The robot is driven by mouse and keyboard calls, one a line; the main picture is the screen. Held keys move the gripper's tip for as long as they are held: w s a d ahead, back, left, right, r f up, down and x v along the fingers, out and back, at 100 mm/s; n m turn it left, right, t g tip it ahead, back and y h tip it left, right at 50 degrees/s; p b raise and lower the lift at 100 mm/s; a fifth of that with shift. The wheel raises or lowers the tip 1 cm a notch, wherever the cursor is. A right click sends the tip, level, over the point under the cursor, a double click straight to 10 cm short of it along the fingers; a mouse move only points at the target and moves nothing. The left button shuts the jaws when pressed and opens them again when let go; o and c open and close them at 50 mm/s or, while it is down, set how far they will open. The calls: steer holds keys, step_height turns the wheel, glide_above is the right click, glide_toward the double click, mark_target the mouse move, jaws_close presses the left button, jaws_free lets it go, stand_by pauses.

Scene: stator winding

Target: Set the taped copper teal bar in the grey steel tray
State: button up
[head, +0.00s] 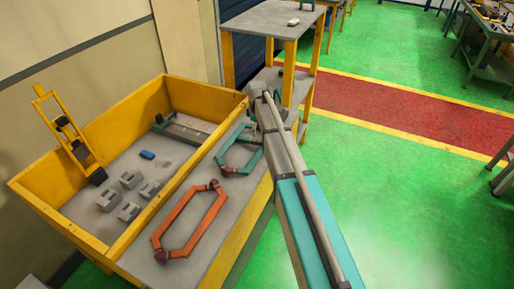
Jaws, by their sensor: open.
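The teal bar (225,165) is a six-sided loop with dark brown taped ends. It lies flat on the grey ledge along the bench's right side, and my arm hides part of its right side. My gripper (266,128) is at the end of my arm, beside the loop's upper right in the picture. It is open, its fingers are mostly hidden, and no held object shows. I cannot clearly pick out a separate grey steel tray. A yellow-walled bin (112,116) with a grey floor stands left of the ledge.
An orange six-sided loop (184,212) lies nearer on the same ledge. The bin holds several grey blocks (131,179), a small blue item (147,155), a long grey fixture (183,132) and a yellow-framed tool (73,140). A yellow-legged table (262,20) stands behind.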

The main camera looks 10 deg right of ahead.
mark_target(258, 141)
steer(key=shift+f+b, duration=0.45)
steer(key=shift+f, duration=0.35)
steer(key=shift+w+d+f+b, duration=0.1)
steer(key=shift+d+f+b, duration=0.05)
steer(key=shift+f+b, duration=2.45)
steer(key=shift+c, duration=0.2)
jaws_close()
